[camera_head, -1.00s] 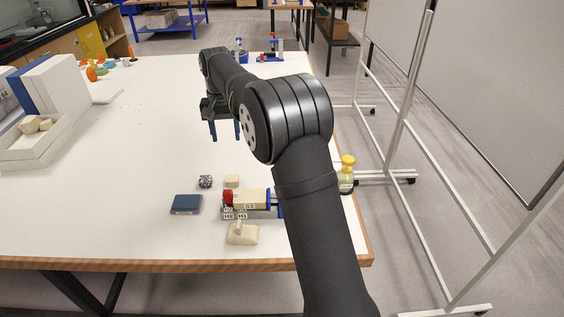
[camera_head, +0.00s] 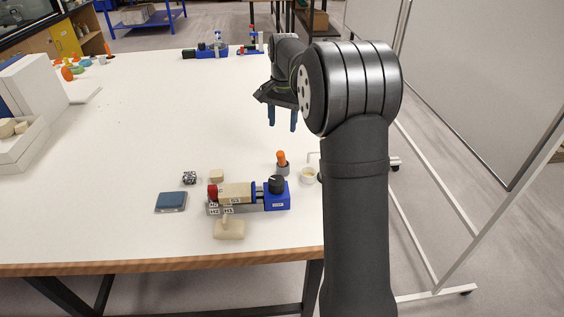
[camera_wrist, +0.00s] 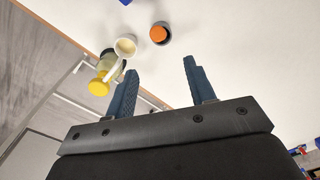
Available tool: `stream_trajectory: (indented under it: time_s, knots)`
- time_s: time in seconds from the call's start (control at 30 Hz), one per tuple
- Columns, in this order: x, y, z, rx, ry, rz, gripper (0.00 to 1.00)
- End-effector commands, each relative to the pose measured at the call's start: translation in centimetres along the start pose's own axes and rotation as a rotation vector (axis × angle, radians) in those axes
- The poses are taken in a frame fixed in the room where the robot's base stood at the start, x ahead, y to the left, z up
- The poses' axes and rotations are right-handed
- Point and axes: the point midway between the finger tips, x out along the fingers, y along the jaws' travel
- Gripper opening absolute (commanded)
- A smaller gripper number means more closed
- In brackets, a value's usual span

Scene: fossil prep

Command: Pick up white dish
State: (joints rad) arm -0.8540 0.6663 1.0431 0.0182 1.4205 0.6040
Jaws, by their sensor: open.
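The small white dish (camera_head: 308,176), with a pale yellowish inside, stands near the table's right edge, just left of my arm. In the wrist view the white dish (camera_wrist: 125,47) lies beyond my fingertips, a little left of the gap between them. My gripper (camera_head: 282,117) is open and empty above the table, farther back than the dish. In the wrist view both dark blue fingers of my gripper (camera_wrist: 161,73) are spread with nothing between them.
An orange-topped item (camera_head: 282,161) stands close left of the dish. A yellow-capped bottle (camera_wrist: 100,84) is close beside it in the wrist view. The table's middle is clear.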

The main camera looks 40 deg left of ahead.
Motion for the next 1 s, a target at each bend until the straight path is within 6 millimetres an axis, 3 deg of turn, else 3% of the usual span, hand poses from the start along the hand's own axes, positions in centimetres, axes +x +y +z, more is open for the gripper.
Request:
stream_trajectory:
  time_s: [0.33,0.63,1.0]
  knots:
    - [7.5,0.0,0.1,-0.002,-0.002,0.002,0.50]
    - [9.9,0.0,0.1,-0.003,0.000,0.000,0.50]
    - [14.4,0.1,0.4,-0.004,0.000,-0.001,0.50]
